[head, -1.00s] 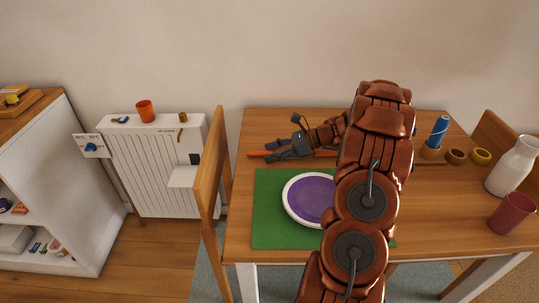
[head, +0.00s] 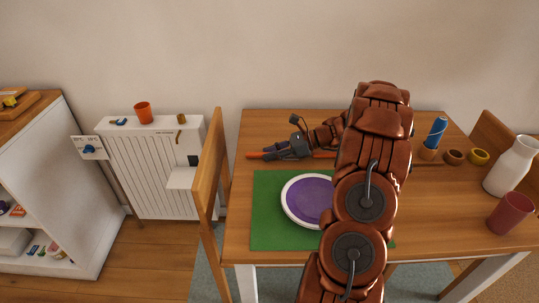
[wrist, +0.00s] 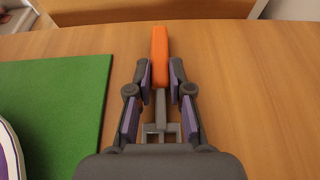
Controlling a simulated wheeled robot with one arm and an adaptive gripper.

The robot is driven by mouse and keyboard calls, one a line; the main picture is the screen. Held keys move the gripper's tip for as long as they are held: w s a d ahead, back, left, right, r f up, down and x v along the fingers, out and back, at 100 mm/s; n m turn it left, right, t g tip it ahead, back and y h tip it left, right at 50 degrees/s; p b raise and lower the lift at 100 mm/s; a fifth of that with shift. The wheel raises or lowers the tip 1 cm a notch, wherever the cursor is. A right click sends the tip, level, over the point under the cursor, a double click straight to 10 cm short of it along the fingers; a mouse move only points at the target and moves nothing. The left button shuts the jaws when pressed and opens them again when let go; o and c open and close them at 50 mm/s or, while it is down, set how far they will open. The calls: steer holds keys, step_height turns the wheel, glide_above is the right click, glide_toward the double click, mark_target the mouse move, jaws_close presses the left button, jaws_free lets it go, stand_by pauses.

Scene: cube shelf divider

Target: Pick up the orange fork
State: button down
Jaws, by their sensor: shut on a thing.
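The orange fork lies across the back of the wooden table, behind the green mat. In the head view its orange handle (head: 256,155) sticks out to the left of my gripper (head: 277,154). In the wrist view the orange handle (wrist: 160,54) points away from me, and the grey tined end lies between my fingers. My gripper (wrist: 160,80) is shut on the fork, with a finger on each side of it. The fork is at or very near the tabletop; I cannot tell whether it is clear of it.
A purple plate with a white rim (head: 290,211) sits on the green mat (head: 266,228). A blue item, small cups, a white jug (head: 510,166) and a red cup (head: 510,212) stand at the table's right. A wooden chair (head: 207,175) is at the left edge.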

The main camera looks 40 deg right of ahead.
steer(key=shift+r, duration=0.15)
steer(key=shift+r, duration=0.3)
steer(key=shift+s+a+r, duration=0.15)
steer(key=shift+r, duration=0.55)
steer(key=shift+s+a+r, duration=0.15)
steer(key=shift+r, duration=0.55)
steer(key=s+a, duration=0.3)
steer(key=s+a+r, duration=0.1)
steer(key=s+a, duration=0.6)
steer(key=shift+s+a+r+b, duration=0.15)
steer(key=shift+s+a+b, duration=0.2)
steer(key=shift+b, duration=0.05)
